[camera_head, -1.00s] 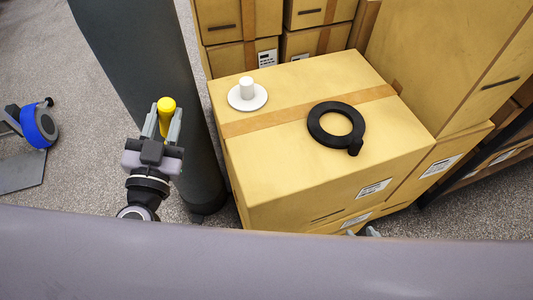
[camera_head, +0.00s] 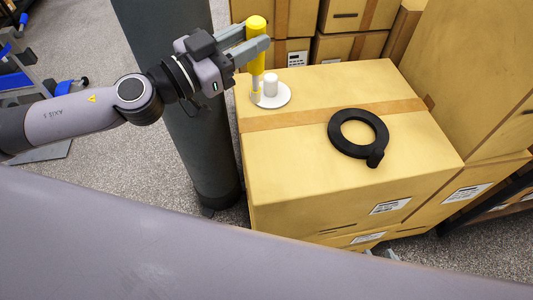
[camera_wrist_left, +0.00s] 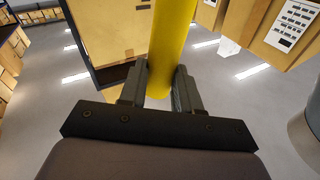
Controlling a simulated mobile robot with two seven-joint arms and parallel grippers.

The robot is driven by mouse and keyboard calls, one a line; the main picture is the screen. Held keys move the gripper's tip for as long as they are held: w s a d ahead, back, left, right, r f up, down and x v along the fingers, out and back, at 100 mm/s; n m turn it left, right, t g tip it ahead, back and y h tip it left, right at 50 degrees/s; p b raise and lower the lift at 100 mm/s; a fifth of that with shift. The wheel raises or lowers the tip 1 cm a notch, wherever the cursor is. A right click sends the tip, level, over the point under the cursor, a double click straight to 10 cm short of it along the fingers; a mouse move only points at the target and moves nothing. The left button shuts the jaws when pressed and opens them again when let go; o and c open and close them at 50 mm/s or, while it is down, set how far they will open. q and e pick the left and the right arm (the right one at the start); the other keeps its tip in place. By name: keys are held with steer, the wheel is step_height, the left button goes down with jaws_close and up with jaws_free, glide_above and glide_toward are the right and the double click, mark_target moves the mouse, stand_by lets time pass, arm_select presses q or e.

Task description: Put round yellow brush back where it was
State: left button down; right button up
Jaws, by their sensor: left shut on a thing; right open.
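The round yellow brush (camera_head: 256,62) is upright in my left gripper (camera_head: 257,38), which is shut on its upper part. Its paler lower end is at the left side of a white round base with a short white peg (camera_head: 272,99). I cannot tell whether it touches the base. Grey tips of my right gripper (camera_head: 380,253) show low in the head view, apart and empty, mostly hidden.
The white base stands on a large cardboard box (camera_head: 310,180) near its back left corner. A black ring (camera_head: 358,133) with a small knob lies right of it. More boxes (camera_head: 362,15) stand behind and at right. The box's front left top is clear.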

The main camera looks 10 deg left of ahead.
mark_target(259, 29)
arm_select(q)
steer(key=shift+w+d+r+m+g+h+b, duration=0.1)
steer(key=shift+d+r+m+g+h+b, duration=0.15)
steer(key=shift+r+m+g+h, duration=0.25)
steer(key=shift+w+d+r+m+g+h+b, duration=0.1)
steer(key=shift+d+r+g+h, duration=0.25)
steer(key=shift+r, duration=0.3)
steer(key=shift+s+d+r+m+g+h+b, duration=0.2)
steer(key=shift+d+r+m+g+h, duration=0.15)
steer(key=shift+r+g, duration=0.25)
steer(key=shift+s+d+r+m+g+h+b, duration=0.15)
steer(key=shift+r+m+g+h, duration=0.1)
steer(key=shift+r+g+h, duration=0.3)
steer(key=shift+s+d+r+g+p, duration=1.35)
steer(key=shift+s+r, duration=0.6)
steer(key=shift+r, duration=1.4)
step_height(259, 29, down, 22)
steer(key=w+a+n+t+y+b, duration=0.1)
steer(key=a+t+b, duration=0.1)
steer(key=b, duration=0.3)
steer(key=shift+a+r+t+b, duration=0.25)
steer(key=shift+a+t+b, duration=0.05)
steer(key=shift+a+t, duration=0.05)
